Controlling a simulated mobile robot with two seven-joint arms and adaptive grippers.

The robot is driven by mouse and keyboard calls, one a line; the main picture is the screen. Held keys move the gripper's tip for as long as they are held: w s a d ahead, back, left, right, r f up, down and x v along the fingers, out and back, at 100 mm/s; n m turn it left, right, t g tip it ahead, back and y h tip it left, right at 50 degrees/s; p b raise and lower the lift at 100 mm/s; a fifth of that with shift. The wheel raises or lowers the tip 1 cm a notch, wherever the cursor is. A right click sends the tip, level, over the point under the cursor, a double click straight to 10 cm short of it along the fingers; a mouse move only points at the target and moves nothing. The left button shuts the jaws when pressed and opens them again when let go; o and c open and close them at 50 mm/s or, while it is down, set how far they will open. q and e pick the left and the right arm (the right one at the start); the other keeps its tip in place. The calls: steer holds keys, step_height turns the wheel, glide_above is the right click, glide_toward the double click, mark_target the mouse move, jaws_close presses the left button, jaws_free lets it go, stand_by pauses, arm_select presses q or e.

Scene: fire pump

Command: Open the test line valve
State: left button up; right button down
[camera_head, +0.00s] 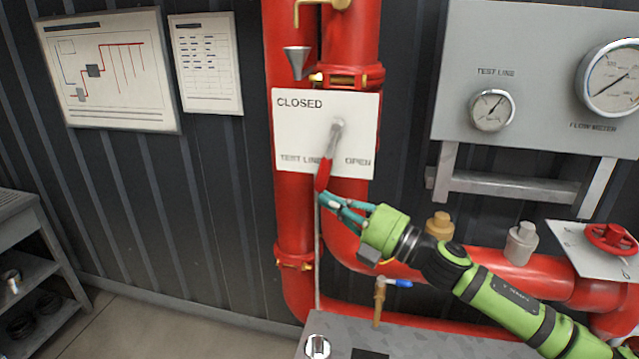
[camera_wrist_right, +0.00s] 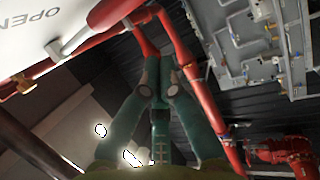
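The test line valve lever (camera_head: 324,171) has a grey shank and a red grip. It hangs down and slightly left across the white plate (camera_head: 356,110), which reads CLOSED at upper left and OPEN at lower right. Its grip crosses the end of the TEST LINE lettering. My right gripper (camera_head: 322,199) has its teal fingertips just below the grip's lower end. In the right wrist view the fingers (camera_wrist_right: 155,62) converge, with no object clearly between them. The red grip (camera_wrist_right: 114,10) shows at upper left there, beyond the tips; contact cannot be told. My left gripper is not in view.
Red vertical pipes (camera_head: 294,225) stand behind the plate. A gauge panel (camera_head: 540,70) is at upper right. A red handwheel (camera_head: 610,238) is at far right, and a small blue-handled tap (camera_head: 398,283) is below my right arm. Shelving (camera_head: 30,265) stands at left.

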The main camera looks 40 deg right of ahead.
mark_target(318, 185)
steer(key=w+p, duration=0.1)
steer(key=w, duration=0.1)
steer(key=w+p, duration=0.1)
steer(key=w, duration=0.1)
steer(key=w+r+p, duration=0.1)
steer(key=w+p, duration=0.1)
steer(key=shift+d, duration=0.35)
steer(key=shift+s+d, duration=0.1)
steer(key=shift+d, duration=0.1)
steer(key=shift+f, duration=0.1)
